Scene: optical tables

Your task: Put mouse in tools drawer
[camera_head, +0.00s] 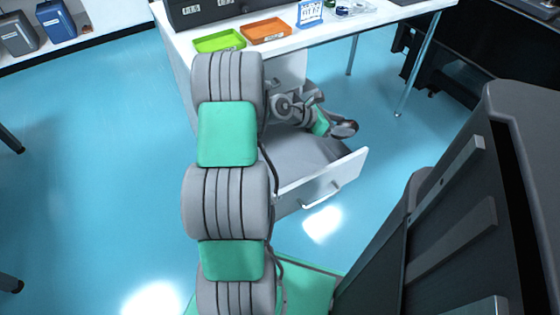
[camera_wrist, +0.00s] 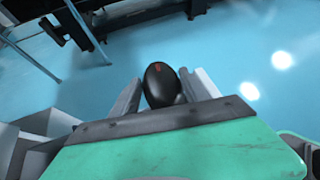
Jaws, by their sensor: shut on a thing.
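The mouse (camera_wrist: 161,85) is a dark rounded body with a small red mark, held between the two fingers of my gripper (camera_wrist: 160,95) in the wrist view. In the head view my gripper (camera_head: 341,128) is small, near the right side of the open drawer, and the mouse is hard to make out there. The tools drawer (camera_head: 318,188) is pulled out from the white desk, with a white front, a handle and a grey inside. My arm hides its left part. No label on the drawer is readable.
The white desk top (camera_head: 345,30) carries a green tray (camera_head: 219,41), an orange tray (camera_head: 265,31) and a blue-white rack (camera_head: 310,13). A metal desk leg (camera_head: 417,66) stands right of the gripper. Blue floor is clear beyond the drawer front.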

